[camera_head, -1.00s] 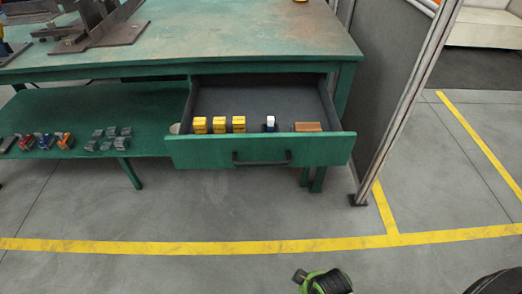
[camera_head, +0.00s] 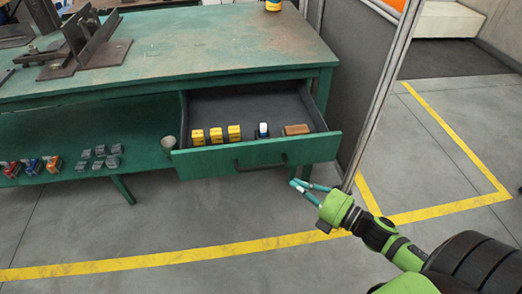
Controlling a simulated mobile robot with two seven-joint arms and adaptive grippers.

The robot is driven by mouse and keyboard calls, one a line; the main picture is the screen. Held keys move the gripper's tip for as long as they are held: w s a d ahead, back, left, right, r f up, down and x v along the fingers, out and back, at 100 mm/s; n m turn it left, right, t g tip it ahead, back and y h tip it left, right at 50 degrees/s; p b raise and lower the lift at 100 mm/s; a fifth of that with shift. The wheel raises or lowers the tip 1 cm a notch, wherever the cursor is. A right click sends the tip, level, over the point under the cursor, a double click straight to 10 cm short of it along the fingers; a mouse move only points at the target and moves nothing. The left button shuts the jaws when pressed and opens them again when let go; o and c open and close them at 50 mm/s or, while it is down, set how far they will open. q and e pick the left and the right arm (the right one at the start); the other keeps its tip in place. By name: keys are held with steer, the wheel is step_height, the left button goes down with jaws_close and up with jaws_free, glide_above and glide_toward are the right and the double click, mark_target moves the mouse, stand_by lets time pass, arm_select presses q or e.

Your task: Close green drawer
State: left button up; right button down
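The green drawer (camera_head: 222,163) hangs pulled out under the right part of the green workbench (camera_head: 221,50). Its front has a dark bar handle (camera_head: 262,163). Inside stand several yellow boxes (camera_head: 216,135), a small white and blue item (camera_head: 263,130) and a brown block (camera_head: 296,130). My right gripper (camera_head: 301,184) is in front of and below the right end of the drawer front. Its two fingers are spread apart with nothing between them. It appears clear of the handle. My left gripper is not in view.
A green lower shelf (camera_head: 75,125) left of the drawer holds clamps and grey parts. A metal post and dark partition (camera_head: 348,80) stand right of the bench. A yellow bottle (camera_head: 273,5) sits at the bench's back. Grey floor (camera_head: 190,225) in front is clear, with yellow lines.

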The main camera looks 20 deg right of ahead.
steer(key=r+n+y, duration=0.1)
glide_toward(249, 149)
steer(key=a, duration=0.1)
steer(key=w+a, duration=0.1)
steer(key=a, duration=0.1)
steer(key=shift+w+a+r+n, duration=0.2)
steer(key=shift+a+r+n, duration=0.05)
steer(key=shift+a+n, duration=0.05)
steer(key=shift+w+d+f, duration=0.1)
steer(key=shift+w+d, duration=0.2)
steer(key=shift+w, duration=0.55)
steer(key=shift+w+d, duration=0.3)
steer(key=shift+w, duration=0.55)
